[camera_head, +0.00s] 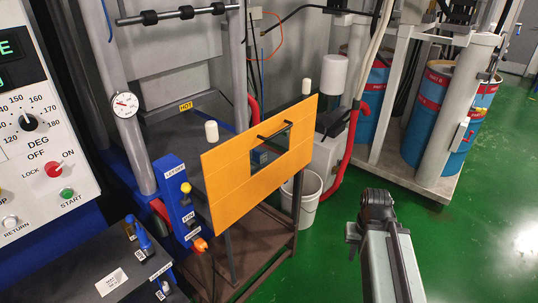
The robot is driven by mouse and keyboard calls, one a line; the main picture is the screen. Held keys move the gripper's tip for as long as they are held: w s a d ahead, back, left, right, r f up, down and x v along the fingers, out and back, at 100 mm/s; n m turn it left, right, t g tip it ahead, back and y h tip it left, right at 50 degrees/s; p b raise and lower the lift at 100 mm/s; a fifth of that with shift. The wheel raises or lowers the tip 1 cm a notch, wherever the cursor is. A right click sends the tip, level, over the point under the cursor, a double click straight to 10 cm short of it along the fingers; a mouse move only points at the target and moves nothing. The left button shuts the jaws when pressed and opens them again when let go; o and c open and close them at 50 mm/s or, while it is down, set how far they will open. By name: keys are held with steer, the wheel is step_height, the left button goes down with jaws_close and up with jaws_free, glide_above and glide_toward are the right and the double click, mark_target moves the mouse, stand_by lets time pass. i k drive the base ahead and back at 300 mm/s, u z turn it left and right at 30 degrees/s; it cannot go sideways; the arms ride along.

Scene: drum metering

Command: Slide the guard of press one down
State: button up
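An orange panel (232,178) with a rectangular window stands in front of the press frame at the picture's middle; I take it for the guard. The HOT label (186,106) and part of the press bed show behind and above the panel. My gripper (365,220) is at the dark end of my arm, lower right, apart from the panel and to its right. Its fingers cannot be made out.
A control panel with a dial (29,122) is at the left. A blue button box (178,203) stands left of the orange panel. A white bucket (304,202) and a red hose (347,151) are behind it. Blue drums (432,114) stand at the back right. Green floor at right is clear.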

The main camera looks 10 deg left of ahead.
mark_target(231, 191)
steer(key=u, duration=0.05)
steer(key=k, duration=0.45)
steer(key=u, duration=1.5)
steer(key=i, duration=0.55)
